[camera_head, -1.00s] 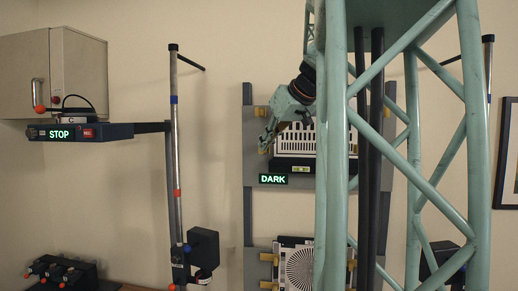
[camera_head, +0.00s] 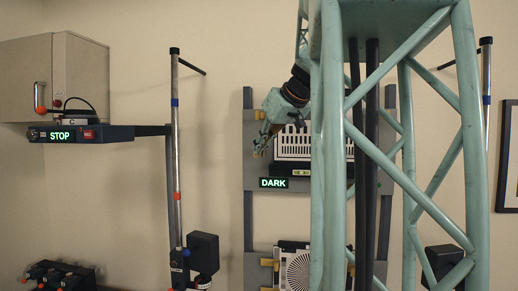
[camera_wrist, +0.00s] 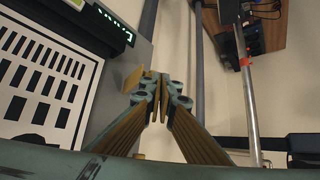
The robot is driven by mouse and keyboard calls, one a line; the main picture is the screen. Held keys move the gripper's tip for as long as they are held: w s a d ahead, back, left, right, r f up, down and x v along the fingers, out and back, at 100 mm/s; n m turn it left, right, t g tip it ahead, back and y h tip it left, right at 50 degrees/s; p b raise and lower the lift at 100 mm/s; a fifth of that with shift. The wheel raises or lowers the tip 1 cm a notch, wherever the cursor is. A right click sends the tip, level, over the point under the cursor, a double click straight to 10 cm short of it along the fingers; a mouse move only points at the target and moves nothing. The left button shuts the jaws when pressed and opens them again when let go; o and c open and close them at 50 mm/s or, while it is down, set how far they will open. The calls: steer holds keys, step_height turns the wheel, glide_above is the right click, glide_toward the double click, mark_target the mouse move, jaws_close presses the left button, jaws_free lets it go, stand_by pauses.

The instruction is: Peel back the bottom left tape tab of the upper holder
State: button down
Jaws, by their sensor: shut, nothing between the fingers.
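The upper holder (camera_head: 305,183) is a grey plate on the wall rails, carrying a white chart with black bars (camera_head: 294,145). The chart also shows at the left of the wrist view (camera_wrist: 40,85). My gripper (camera_head: 257,152) is at the holder's left edge, near the chart's lower left. In the wrist view my gripper (camera_wrist: 161,80) has its fingertips together with nothing between them. A yellow tape tab (camera_wrist: 134,78) stands at the plate's edge just left of the fingertips; I cannot tell whether they touch.
A lit DARK sign (camera_head: 273,183) sits below the chart. A lower holder (camera_head: 257,268) with a spoked chart (camera_head: 298,270) hangs beneath. A vertical pole (camera_head: 176,140) and a STOP panel (camera_head: 80,133) stand to the left. Bare wall lies between pole and holder.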

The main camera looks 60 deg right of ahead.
steer(key=shift+s+d, duration=0.1)
steer(key=shift+d, duration=0.15)
steer(key=shift+s+d, duration=0.2)
steer(key=shift+d, duration=0.3)
steer(key=shift+s+a+b, duration=0.1)
steer(key=shift+s+b, duration=0.1)
steer(key=shift+b, duration=0.15)
stand_by(0.3)
steer(key=s+a+r, duration=0.6)
steer(key=s, duration=0.3)
steer(key=shift+r+b, duration=0.35)
stand_by(0.9)
